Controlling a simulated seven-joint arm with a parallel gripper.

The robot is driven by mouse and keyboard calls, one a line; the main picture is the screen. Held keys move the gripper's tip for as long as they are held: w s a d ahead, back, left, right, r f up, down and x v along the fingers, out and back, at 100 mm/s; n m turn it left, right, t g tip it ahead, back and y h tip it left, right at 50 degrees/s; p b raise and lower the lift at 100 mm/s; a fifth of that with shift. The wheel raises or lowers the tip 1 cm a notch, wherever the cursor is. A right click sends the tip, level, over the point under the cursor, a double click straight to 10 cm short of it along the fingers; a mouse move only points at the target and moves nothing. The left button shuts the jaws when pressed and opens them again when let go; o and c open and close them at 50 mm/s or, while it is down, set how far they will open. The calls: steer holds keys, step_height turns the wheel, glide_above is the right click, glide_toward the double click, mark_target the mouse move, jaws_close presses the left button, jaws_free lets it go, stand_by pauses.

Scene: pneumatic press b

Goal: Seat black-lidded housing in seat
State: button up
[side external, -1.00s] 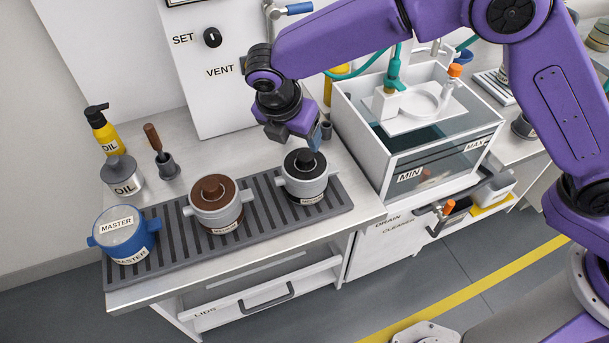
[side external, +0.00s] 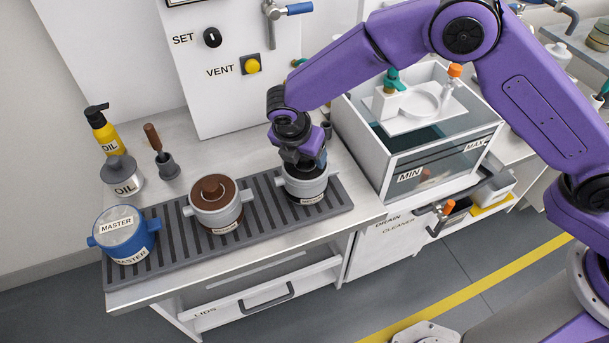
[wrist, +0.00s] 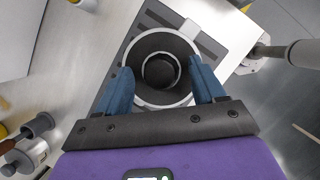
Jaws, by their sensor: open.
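The black-lidded housing (side external: 306,188) is a grey pot with side lugs, standing upright at the right end of the dark ribbed mat. In the wrist view its black lid (wrist: 148,88) with a round knob shows from above, inside the grey rim. My gripper (side external: 304,168) is directly over the lid, pointing down. In the wrist view its blue fingers (wrist: 163,86) are open, one on each side of the knob; I cannot tell whether they touch anything. The seat (side external: 427,100) may be the white plate with a round ring over the glass tank.
A brown-lidded grey housing (side external: 215,203) and a blue MASTER housing (side external: 125,235) stand left on the ribbed mat (side external: 170,240). Oil containers (side external: 103,130) stand behind. The walled tank (side external: 400,150) is close on the right.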

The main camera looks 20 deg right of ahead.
jaws_close()
steer(key=shift+r, duration=0.1)
steer(key=shift+r, duration=2.4)
